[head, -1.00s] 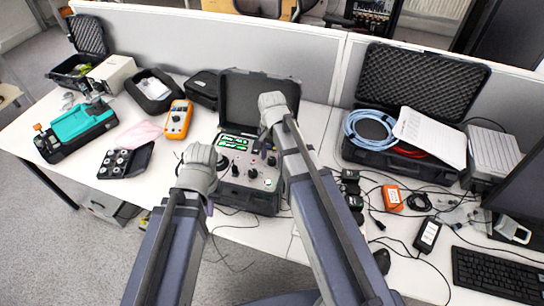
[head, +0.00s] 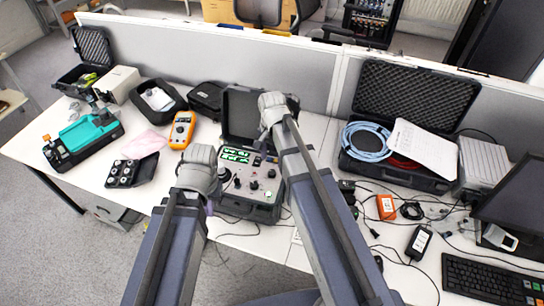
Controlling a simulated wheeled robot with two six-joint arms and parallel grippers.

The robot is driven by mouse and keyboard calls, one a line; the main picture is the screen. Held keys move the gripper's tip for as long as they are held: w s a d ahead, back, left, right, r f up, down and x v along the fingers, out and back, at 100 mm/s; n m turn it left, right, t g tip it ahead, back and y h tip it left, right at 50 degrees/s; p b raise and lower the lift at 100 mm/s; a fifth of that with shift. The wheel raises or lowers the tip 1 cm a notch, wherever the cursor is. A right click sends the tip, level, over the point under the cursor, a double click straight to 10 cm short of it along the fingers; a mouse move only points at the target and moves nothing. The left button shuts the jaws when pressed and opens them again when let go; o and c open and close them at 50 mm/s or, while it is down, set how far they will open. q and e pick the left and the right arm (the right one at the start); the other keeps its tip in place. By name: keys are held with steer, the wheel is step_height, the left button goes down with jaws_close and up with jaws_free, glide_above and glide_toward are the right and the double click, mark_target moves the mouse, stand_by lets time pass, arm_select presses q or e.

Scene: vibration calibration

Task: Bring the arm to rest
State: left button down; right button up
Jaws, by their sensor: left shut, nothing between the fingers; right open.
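My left gripper (head: 197,166) is shut and empty, in front of the left edge of a calibrator case's control panel (head: 262,187). My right gripper (head: 273,106) is open, in front of the case's raised dark lid (head: 240,112), higher in the picture. The panel has lit green displays (head: 236,155) and several knobs. Both arms reach up from the bottom of the view. My grippers and arms hide parts of the panel and lid. I cannot tell whether either gripper touches the case.
An orange multimeter (head: 182,130), a black accessory box (head: 131,171) and a teal-topped device (head: 88,132) stand on the left. On the right are an open case (head: 395,172) with blue cable, loose cables, a keyboard (head: 490,279) and a monitor (head: 512,212). A grey partition (head: 200,58) runs behind.

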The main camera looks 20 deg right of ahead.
steer(key=shift+r, duration=0.45)
arm_select(q)
steer(key=shift+r, duration=0.3)
arm_select(e)
steer(key=shift+f, duration=0.1)
arm_select(q)
steer(key=shift+f+b, duration=0.7)
arm_select(e)
steer(key=s+a+f+n+h, duration=0.1)
steer(key=s+a+n, duration=0.9)
steer(key=s+n, duration=0.3)
steer(key=shift+s+a+f+n, duration=0.15)
steer(key=shift+s+n, duration=0.15)
steer(key=shift+s, duration=0.35)
